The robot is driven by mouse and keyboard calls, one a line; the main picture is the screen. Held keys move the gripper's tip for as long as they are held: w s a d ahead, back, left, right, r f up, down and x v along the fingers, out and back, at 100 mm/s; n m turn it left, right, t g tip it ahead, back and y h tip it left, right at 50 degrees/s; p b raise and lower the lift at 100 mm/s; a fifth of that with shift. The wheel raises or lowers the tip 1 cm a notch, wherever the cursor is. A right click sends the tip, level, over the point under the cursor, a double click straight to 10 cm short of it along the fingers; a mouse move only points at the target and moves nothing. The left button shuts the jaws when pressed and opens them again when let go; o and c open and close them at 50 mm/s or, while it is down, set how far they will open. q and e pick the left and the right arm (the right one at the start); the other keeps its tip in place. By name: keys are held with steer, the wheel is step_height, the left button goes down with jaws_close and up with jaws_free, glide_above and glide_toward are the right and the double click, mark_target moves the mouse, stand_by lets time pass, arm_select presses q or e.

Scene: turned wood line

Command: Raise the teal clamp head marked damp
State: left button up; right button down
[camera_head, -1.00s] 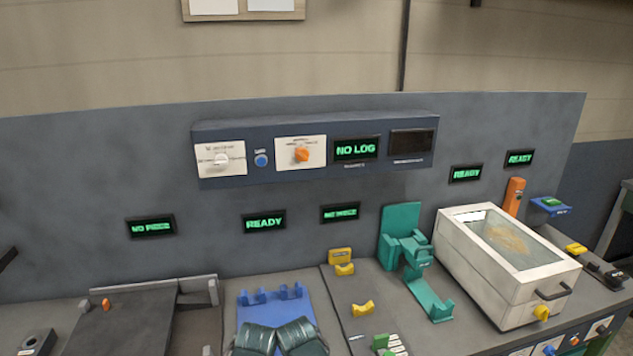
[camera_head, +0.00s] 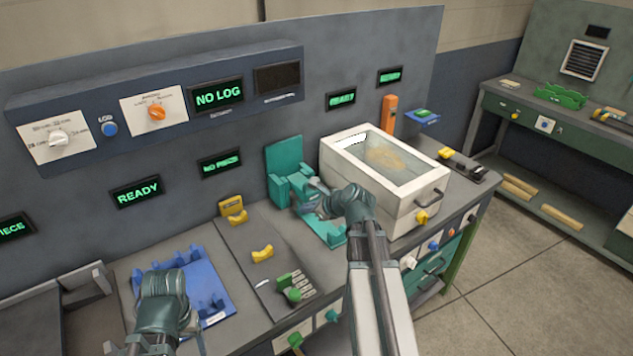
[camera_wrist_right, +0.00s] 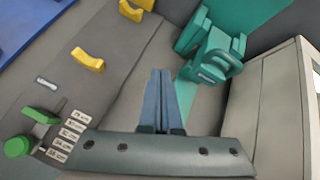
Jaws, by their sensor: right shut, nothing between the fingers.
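The teal clamp (camera_head: 286,168) stands against the back panel, left of the white glass-topped box. In the right wrist view its head (camera_wrist_right: 212,62), with a looped handle and a small label too small to read, sits ahead and to the right of the fingers. My right gripper (camera_wrist_right: 160,75) is shut and empty, apart from the clamp head and over the bench beside it. In the head view my right arm hides part of the clamp and its base. My left arm (camera_head: 162,300) shows over the blue rack; its fingers are hidden.
The white box (camera_head: 405,212) stands close on the right. Yellow blocks (camera_head: 263,253) and a green knob (camera_wrist_right: 17,147) lie left of the clamp. The blue rack (camera_head: 215,290) is farther left. Bare grey bench lies between the yellow blocks and the clamp.

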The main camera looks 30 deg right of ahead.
arm_select(q)
steer(key=shift+w+d+r, duration=0.25)
steer(key=shift+w+d, duration=0.05)
steer(key=shift+w, duration=0.05)
arm_select(e)
steer(key=d+r+m+t+h, duration=0.25)
steer(key=d+m, duration=0.35)
steer(key=d, duration=0.3)
arm_select(q)
step_height(320, 180, down, 4)
steer(key=b, duration=0.4)
steer(key=shift+f, duration=0.25)
arm_select(e)
glide_toward(303, 183)
steer(key=f, duration=0.2)
arm_select(q)
steer(key=shift+f+b, duration=0.3)
steer(key=shift+b, duration=0.1)
arm_select(e)
steer(key=shift+w+d+f+g+y, duration=0.15)
steer(key=shift+w+g+y, duration=0.1)
steer(key=shift+w, duration=0.2)
steer(key=shift+w+d+r+g+y, duration=0.1)
steer(key=shift+w+d+y, duration=0.1)
steer(key=shift+w, duration=0.25)
arm_select(q)
steer(key=shift+r, duration=0.1)
